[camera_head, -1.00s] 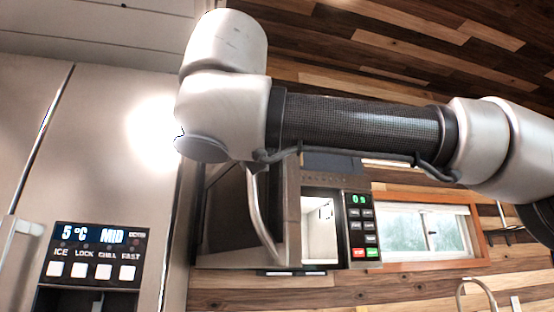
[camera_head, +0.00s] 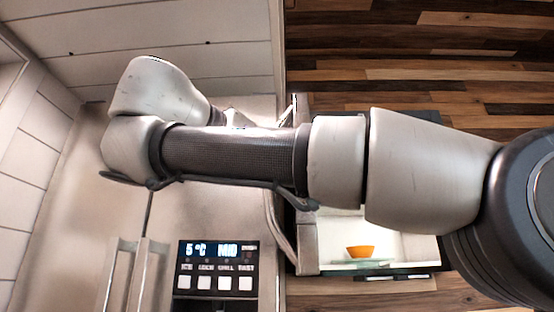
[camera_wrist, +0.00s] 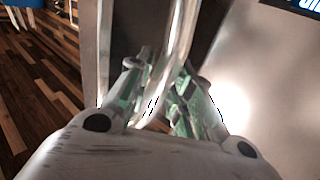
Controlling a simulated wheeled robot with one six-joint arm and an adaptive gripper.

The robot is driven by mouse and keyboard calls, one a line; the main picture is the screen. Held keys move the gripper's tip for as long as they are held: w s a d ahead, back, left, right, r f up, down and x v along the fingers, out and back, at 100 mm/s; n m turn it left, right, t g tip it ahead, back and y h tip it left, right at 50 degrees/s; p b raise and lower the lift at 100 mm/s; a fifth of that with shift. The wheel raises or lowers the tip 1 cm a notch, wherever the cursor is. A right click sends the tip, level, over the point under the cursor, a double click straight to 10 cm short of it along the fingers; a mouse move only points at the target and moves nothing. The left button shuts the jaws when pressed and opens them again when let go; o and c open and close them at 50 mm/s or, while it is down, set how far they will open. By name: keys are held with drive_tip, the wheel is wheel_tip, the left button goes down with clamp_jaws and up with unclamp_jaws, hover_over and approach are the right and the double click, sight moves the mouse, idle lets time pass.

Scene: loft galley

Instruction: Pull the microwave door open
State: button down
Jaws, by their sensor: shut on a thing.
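The microwave (camera_head: 307,245) is in the head view, partly hidden behind my arm. Its door stands open, and the lit white cavity shows. The door swings out at the left, with its curved metal handle (camera_head: 279,232) close to the fridge front. In the wrist view the handle (camera_wrist: 182,45) runs as a pale bar between the fingers of my gripper (camera_wrist: 160,100), which is shut on it. My arm hides the upper microwave and its control panel in the head view. My gripper cannot be made out there.
An orange bowl (camera_head: 360,252) sits on the glass turntable (camera_head: 362,264) inside the microwave. A metallic fridge (camera_head: 85,215) with a display panel (camera_head: 217,268) and upright handles (camera_head: 130,270) stands close at the left. In the wrist view, dark wood floor (camera_wrist: 40,90) shows at the left.

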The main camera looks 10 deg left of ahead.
drive_tip(key=c, duration=1.3)
unclamp_jaws()
drive_tip(key=shift+w, duration=0.15)
drive_tip(key=shift+d, duration=0.15)
